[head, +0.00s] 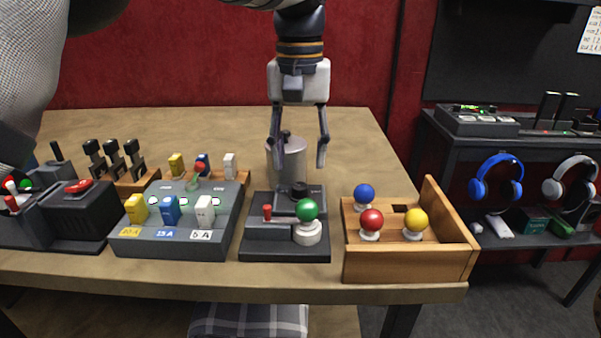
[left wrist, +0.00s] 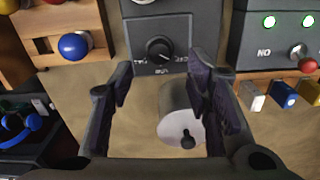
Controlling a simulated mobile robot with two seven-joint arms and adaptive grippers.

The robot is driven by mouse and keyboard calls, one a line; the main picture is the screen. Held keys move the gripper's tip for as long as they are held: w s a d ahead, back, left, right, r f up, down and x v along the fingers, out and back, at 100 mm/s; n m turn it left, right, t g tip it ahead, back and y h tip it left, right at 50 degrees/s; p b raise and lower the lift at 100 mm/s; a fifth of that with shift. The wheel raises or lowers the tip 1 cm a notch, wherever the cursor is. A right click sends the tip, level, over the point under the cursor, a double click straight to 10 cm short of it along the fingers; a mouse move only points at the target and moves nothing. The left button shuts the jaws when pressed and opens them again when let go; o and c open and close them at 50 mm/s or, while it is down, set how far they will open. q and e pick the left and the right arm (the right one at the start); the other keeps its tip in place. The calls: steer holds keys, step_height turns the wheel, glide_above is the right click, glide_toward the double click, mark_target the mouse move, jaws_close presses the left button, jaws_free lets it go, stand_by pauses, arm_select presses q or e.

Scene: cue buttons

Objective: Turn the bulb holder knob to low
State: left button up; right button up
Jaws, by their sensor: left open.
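The bulb holder (head: 262,247) is a dark box on the table with a green bulb (head: 307,210) in a white socket and a red lever (head: 267,212). Its black round knob (head: 299,190) is on the raised rear part. In the left wrist view the knob (left wrist: 159,50) has a pale pointer mark and small labels around it, too small to read surely. My left gripper (head: 299,152) points down above and behind the knob, fingers apart and empty. In the left wrist view its fingertips (left wrist: 158,72) are either side of the knob's line, apart from it. My right gripper is not in view.
A grey metal canister (head: 288,161) stands right behind the bulb holder, below my left gripper. A fuse box (head: 160,240) is on the left. A wooden tray (head: 400,267) with red, blue and yellow bulbs is on the right. Bare table lies behind.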

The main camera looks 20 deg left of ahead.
mark_target(300, 185)
arm_select(q)
step_height(300, 185, down, 5)
steer(key=shift+w+f, duration=0.1)
steer(key=shift+f, duration=0.1)
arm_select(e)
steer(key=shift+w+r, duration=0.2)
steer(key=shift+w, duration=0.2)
arm_select(q)
steer(key=shift+c, duration=0.3)
jaws_close()
